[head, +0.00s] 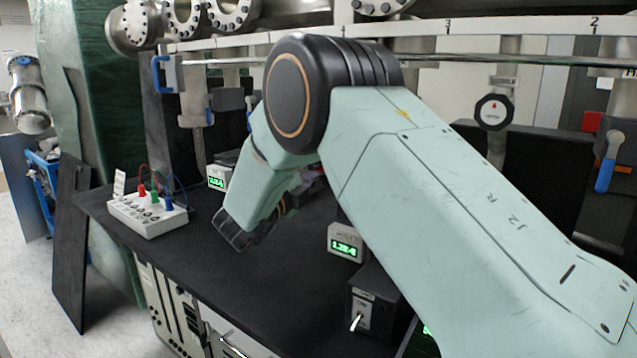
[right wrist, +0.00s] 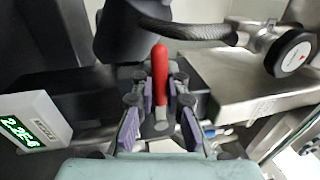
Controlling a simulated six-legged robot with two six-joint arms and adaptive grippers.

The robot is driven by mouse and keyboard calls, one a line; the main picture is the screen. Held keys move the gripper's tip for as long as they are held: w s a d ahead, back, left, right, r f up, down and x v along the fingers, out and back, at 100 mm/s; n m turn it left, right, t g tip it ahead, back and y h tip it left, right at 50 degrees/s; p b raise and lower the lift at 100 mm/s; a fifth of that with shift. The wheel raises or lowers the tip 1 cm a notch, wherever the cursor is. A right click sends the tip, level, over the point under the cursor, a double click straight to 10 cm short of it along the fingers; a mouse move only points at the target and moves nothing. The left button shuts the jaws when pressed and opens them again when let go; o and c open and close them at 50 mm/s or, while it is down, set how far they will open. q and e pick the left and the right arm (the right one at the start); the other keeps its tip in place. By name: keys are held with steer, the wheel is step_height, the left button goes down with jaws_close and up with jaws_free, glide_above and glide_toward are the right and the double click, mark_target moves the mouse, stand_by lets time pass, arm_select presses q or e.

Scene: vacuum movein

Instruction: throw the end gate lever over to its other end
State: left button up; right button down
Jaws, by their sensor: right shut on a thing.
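In the right wrist view, a red lever handle (right wrist: 160,70) stands upright in the picture between the purple-padded fingers of my right gripper (right wrist: 160,96). The gripper is shut on the handle. The lever's lower part is partly hidden by the fingers. In the head view, my right arm comes in from the right and bends down at the left, over the black bench. The arm covers the lever and the gripper's fingertips there, so I cannot make out the grip in that view. My left gripper is in neither view.
A display box (head: 345,243) and a black switch box (head: 375,305) stand on the black bench (head: 255,295), close to my arm. A white socket box (head: 147,215) stands at its left. Steel pipes and a long rail (head: 430,35) run behind. Another display (right wrist: 32,135) shows in the wrist view.

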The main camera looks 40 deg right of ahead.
steer(key=shift+m, duration=0.4)
steer(key=shift+r, duration=0.3)
steer(key=c, duration=1.7)
jaws_free()
steer(key=o, duration=0.3)
steer(key=shift+s+r, duration=0.15)
steer(key=shift+s, duration=0.1)
steer(key=shift+w+f, duration=0.2)
steer(key=shift+a, duration=0.35)
steer(key=v, duration=1.1)
steer(key=shift+s+a, duration=0.1)
steer(key=shift+a, duration=0.05)
